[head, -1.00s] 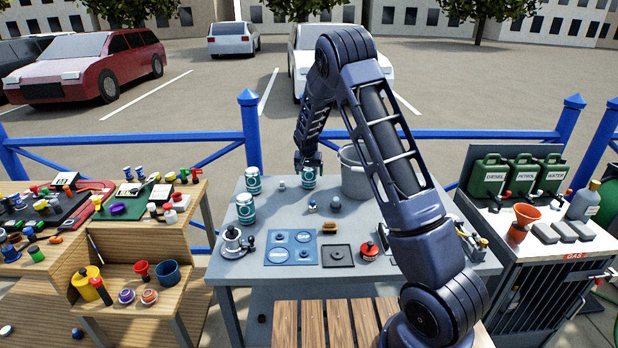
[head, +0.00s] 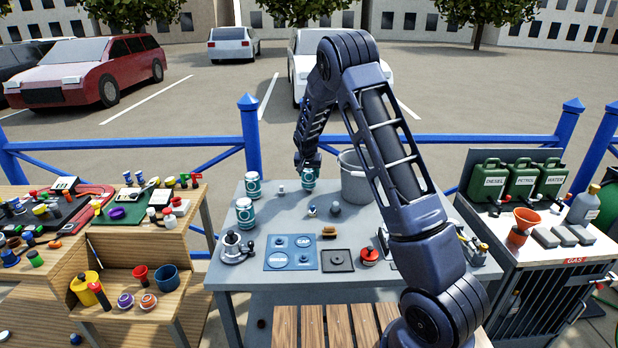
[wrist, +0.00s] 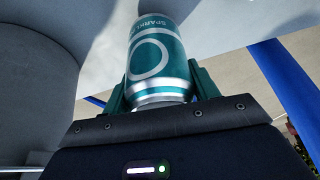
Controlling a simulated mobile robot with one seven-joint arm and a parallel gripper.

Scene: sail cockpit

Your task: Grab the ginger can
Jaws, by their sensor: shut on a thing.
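My gripper (head: 308,166) reaches down over the back of the grey table and is shut on a teal and white can (head: 308,180). In the wrist view the same can (wrist: 158,60) sits between the two green fingers, with a white ring and lettering that starts "SPARK". I cannot read the word ginger on it. Two similar teal cans stand to the left, one farther back (head: 252,184) and one nearer (head: 245,212); their labels are too small to read. I cannot tell whether the held can touches the table.
A grey bucket (head: 352,178) stands close to the right of the held can. A metal pot (head: 233,248), a blue marked mat (head: 291,252) and a red-topped item (head: 369,257) lie nearer. A blue railing (head: 210,144) runs behind the table.

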